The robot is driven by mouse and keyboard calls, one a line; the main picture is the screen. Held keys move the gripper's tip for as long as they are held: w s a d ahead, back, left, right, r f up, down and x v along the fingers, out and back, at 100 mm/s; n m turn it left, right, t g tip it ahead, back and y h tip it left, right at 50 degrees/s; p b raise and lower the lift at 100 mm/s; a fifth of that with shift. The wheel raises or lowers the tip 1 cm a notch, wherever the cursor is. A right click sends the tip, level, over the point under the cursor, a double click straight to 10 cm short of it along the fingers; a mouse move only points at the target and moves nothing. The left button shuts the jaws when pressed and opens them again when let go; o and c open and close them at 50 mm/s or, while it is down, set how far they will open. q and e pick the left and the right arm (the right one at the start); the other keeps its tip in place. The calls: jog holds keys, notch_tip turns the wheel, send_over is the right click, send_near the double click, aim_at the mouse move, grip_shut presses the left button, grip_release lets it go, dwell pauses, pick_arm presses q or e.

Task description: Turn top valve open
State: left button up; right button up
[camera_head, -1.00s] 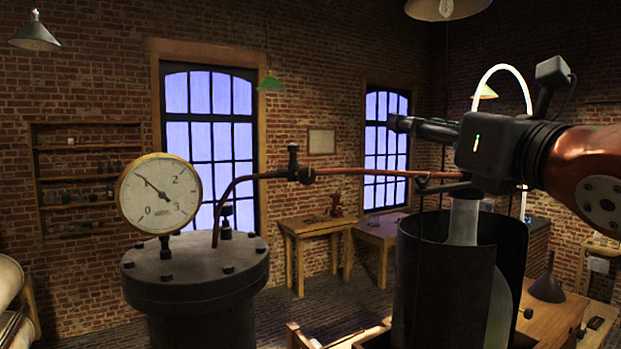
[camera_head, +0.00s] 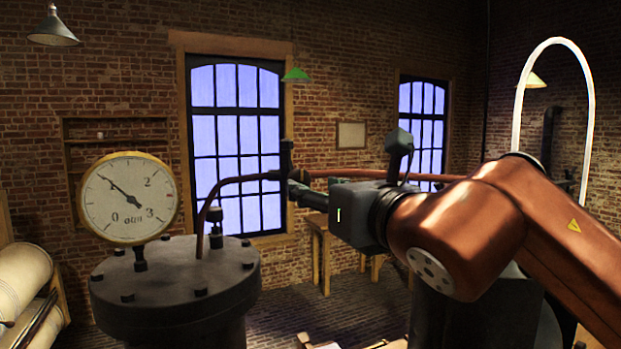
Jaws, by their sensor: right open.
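A dark valve (camera_head: 287,158) with an upright stem sits on the copper pipe (camera_head: 240,179) that rises from the lidded tank (camera_head: 175,275). A smaller dark fitting (camera_head: 215,220) stands on the tank lid. My right gripper (camera_head: 297,188) is open, its fingers pointing left, just below and right of the valve. The fingers overlap the pipe fitting in the picture; I cannot tell whether they touch it. The round gauge (camera_head: 128,198) on the tank has its needle pointing to the upper left. My left gripper is not in view.
My right arm covers much of the right side, including most of the dark cylinder behind it. A wooden table (camera_head: 321,240) stands beyond the pipe. White rolls (camera_head: 22,275) lie at the left edge. A white arched tube (camera_head: 517,110) rises at right.

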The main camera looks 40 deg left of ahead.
aim_at(301, 181)
jog(key=p+x, duration=0.2)
jog(key=x, duration=0.1)
jog(key=p+x, duration=0.1)
jog(key=x, duration=0.1)
jog(key=shift+s+a+r, duration=0.15)
jog(key=shift+a+r, duration=0.05)
jog(key=shift+r, duration=0.05)
jog(key=shift+w+a+f+p, duration=0.1)
jog(key=shift+w+a+p, duration=0.25)
jog(key=shift+w+a, duration=0.2)
jog(key=shift+s+a, duration=0.1)
jog(key=shift+a, duration=0.05)
jog(key=shift+f, duration=0.1)
jog(key=c, duration=1)
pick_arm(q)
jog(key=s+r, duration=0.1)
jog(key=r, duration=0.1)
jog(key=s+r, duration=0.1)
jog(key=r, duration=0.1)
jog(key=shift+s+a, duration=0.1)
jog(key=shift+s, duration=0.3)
pick_arm(e)
jog(key=shift+c, duration=0.6)
